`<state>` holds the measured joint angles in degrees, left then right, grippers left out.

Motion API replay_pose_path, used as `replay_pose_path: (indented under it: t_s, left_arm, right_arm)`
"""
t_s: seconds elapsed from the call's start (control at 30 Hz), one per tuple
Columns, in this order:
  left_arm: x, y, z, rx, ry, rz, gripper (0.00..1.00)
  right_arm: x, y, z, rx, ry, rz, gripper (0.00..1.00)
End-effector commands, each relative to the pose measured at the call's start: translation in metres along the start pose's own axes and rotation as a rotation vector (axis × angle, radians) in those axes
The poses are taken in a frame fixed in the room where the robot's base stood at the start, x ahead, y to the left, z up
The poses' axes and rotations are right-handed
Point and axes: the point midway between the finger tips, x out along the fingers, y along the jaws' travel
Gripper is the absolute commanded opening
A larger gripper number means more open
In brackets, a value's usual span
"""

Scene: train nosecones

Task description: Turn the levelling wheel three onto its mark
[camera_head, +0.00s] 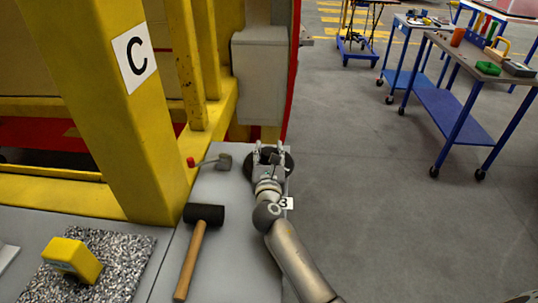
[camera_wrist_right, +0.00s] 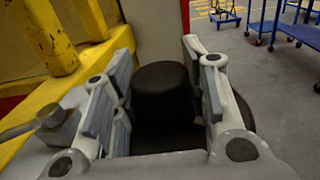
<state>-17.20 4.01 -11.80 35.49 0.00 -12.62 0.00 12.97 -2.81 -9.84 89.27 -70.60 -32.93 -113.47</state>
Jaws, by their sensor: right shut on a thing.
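The levelling wheel three (camera_head: 289,161) is a dark round wheel at the far right corner of the grey bench top, near a white label "3" (camera_head: 286,203). In the right wrist view its raised black hub (camera_wrist_right: 162,88) stands between my fingers. My right gripper (camera_head: 269,150) reaches over the wheel from the near side and is shut on it. The two fingers also flank the hub in the right wrist view (camera_wrist_right: 160,75). The wheel's mark cannot be made out; the gripper covers much of the wheel. My left gripper is not in view.
A mallet (camera_head: 197,255) lies on the bench top (camera_head: 232,240), left of my arm. A small lever with a red knob (camera_head: 191,161) sits behind it. A yellow post (camera_head: 110,90) stands at left; a yellow block (camera_head: 72,260) lies on a speckled mat (camera_head: 125,262).

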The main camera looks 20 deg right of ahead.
Motion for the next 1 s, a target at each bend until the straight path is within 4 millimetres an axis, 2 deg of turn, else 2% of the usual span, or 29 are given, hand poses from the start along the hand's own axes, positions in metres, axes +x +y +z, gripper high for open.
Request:
replay_pose_path:
  t_s: [0.27, 0.3, 0.43, 0.8, 1.0]
  left_arm:
    - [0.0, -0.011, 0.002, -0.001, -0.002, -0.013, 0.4]
    - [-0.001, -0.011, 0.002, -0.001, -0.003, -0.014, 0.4]
    - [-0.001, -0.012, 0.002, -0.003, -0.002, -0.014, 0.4]
    - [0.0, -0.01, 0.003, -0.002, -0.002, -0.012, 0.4]
    - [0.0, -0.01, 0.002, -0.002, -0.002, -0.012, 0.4]
  right_arm:
    - [0.0, -0.001, -0.001, 0.003, 0.003, -0.001, 0.0]
    - [0.0, -0.001, -0.001, 0.003, 0.003, -0.001, 0.45]
    - [0.0, -0.001, -0.001, 0.002, 0.003, -0.001, 0.61]
    - [-0.002, 0.0, -0.001, 0.001, 0.002, 0.0, 0.63]
    - [-0.026, -0.001, -0.002, 0.001, 0.003, 0.0, 0.63]
